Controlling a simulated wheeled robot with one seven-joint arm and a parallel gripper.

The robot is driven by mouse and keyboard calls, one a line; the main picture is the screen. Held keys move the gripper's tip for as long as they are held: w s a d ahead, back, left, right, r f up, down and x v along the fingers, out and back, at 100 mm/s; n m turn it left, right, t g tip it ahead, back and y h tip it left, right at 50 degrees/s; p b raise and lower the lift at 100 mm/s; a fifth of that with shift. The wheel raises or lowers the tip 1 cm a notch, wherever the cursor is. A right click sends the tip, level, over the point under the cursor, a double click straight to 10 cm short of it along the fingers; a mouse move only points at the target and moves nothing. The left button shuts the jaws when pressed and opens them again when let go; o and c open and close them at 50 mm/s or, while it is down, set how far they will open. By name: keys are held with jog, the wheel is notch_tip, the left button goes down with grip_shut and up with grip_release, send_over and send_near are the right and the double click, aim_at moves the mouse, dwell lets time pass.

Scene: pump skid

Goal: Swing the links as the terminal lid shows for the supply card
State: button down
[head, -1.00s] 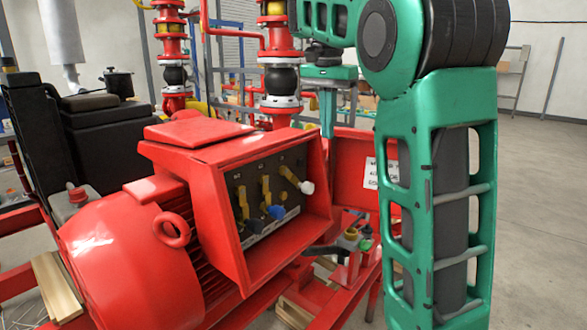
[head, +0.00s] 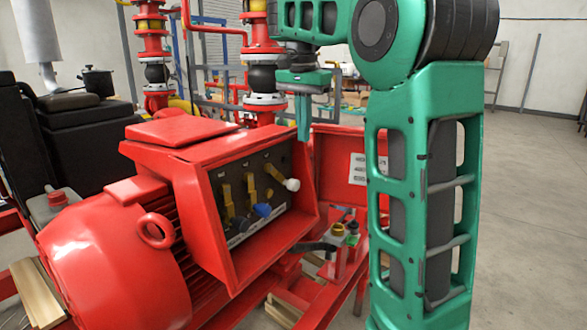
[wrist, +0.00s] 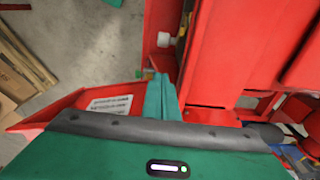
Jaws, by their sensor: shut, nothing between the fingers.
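The red terminal box (head: 235,272) stands open on the motor. Inside, on a dark panel, are three brass-yellow links: a left link (head: 228,202), a middle link (head: 252,187) with a blue knob (head: 262,210), and a right link (head: 275,171) with a white knob (head: 292,184). The right link slants down to the right; the other two hang closer to vertical. The white knob also shows in the wrist view (wrist: 165,40). The lid (head: 335,160) hangs open at right with a white label, too small to read. My gripper (head: 303,138) is shut and empty, pointing down near the box's upper right edge.
The large red motor (head: 110,265) with a lifting eye fills the lower left. Red pipes with flanges (head: 264,75) rise behind the box. Small coloured-topped items (head: 345,235) sit below the lid. Open floor (head: 530,220) lies at right.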

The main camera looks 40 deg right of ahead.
aim_at(284, 178)
jog(key=shift+s+a+f, duration=0.1)
jog(key=shift+a+f, duration=0.25)
jog(key=shift+f, duration=1.25)
jog(key=shift+s+a+f, duration=0.1)
jog(key=shift+a+f, duration=0.3)
jog(key=shift+f, duration=1.2)
jog(key=shift+s+a+f, duration=0.1)
jog(key=shift+a+f, duration=0.25)
jog(key=shift+f, duration=1.25)
jog(key=shift+f, duration=0.1)
jog(key=shift+f, duration=0.3)
